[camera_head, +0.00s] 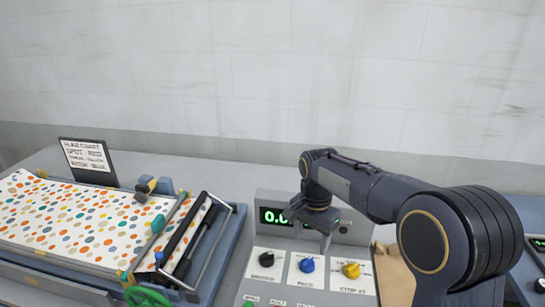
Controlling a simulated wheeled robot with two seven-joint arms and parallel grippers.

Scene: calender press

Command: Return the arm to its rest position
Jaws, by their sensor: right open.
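My right arm comes in from the right, dark grey with large round joints. Its gripper (326,238) hangs pointing down in front of the control box (262,208), above the row of knobs. It is open and nothing shows between its fingers. The gripper partly hides the green digital display (272,216). Whether the gripper touches the box cannot be told from this view. My left gripper is not in view.
Black (266,259), blue (307,265) and yellow (351,270) knobs sit below the gripper. At left is the press with dotted sheet (75,222), black roller and green handwheel (147,297). A sign (87,156) stands behind. Brown cardboard (393,278) lies beside the panel.

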